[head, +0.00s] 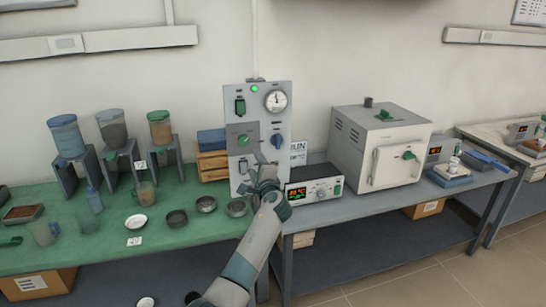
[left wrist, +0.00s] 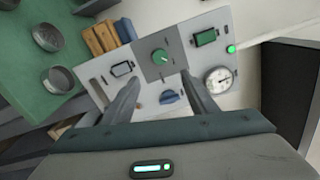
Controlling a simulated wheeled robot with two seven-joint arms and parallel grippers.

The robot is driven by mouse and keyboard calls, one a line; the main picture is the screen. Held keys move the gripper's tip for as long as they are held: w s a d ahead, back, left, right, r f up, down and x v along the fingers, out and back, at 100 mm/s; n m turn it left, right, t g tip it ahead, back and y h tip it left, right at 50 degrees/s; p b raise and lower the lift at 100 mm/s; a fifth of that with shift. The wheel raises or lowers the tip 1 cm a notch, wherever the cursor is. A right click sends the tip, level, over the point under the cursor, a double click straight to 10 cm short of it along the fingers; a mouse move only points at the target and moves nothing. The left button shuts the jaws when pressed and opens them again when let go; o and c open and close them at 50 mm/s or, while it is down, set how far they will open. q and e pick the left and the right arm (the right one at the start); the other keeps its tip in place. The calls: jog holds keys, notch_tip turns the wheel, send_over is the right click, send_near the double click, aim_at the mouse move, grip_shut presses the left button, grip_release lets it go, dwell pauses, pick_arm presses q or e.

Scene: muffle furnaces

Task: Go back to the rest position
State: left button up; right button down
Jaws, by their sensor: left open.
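My left gripper (head: 268,180) is in front of the lower part of an upright grey control panel (head: 256,100). Its two fingers (left wrist: 162,100) are apart with nothing between them, pointing at the panel in the left wrist view. The panel carries a green knob (left wrist: 162,57), a blue knob (left wrist: 169,97), a round gauge (left wrist: 218,80), a lit green lamp (left wrist: 231,48) and switches. I cannot tell whether a finger touches the panel. My right gripper is not in view.
A white muffle furnace (head: 380,145) and a controller box (head: 315,190) stand on the grey bench right of the panel. The green bench (head: 100,245) at left holds hoppers, jugs and several round dishes (head: 177,218). The tiled floor (head: 440,265) at right is clear.

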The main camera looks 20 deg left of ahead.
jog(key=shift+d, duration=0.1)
